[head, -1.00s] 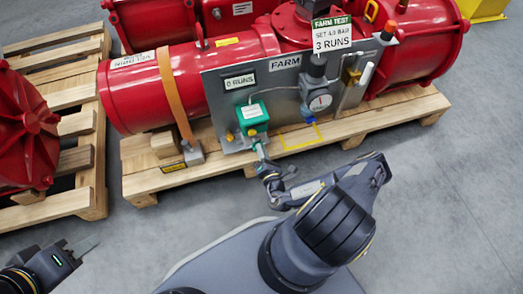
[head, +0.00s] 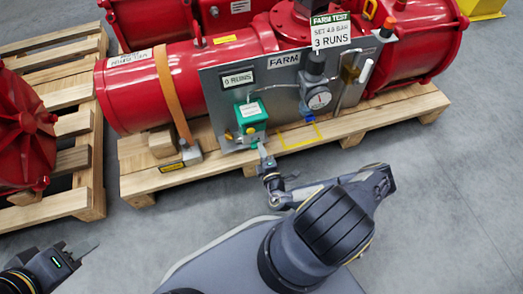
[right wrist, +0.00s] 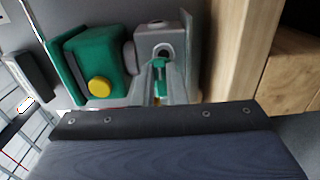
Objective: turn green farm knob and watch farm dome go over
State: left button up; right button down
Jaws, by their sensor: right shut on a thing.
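The green box (head: 252,116) with a white label sits low on the grey FARM panel (head: 222,92). In the right wrist view the green box (right wrist: 92,62) has a yellow button (right wrist: 99,87). Beside it a grey block (right wrist: 160,42) has a round opening. The small green knob (right wrist: 159,70) lies between my right fingers in front of that block. My right gripper (head: 264,153) is shut on it, just below the green box; it also shows in the right wrist view (right wrist: 159,88). My left gripper (head: 80,251) is far left, away from the panel. I cannot make out a dome moving.
A counter sign (head: 238,79) reads 0 RUNS. A gauge (head: 319,98) sits right of the green box. A tag (head: 331,32) reads FARM TEST, 3 RUNS. The red actuator (head: 133,88) rests on a wooden pallet (head: 215,173). Grey floor (head: 440,220) is clear at right.

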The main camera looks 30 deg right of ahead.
dwell(0.5)
jog(key=c, duration=1.5)
grip_release()
jog(key=shift+o, duration=0.2)
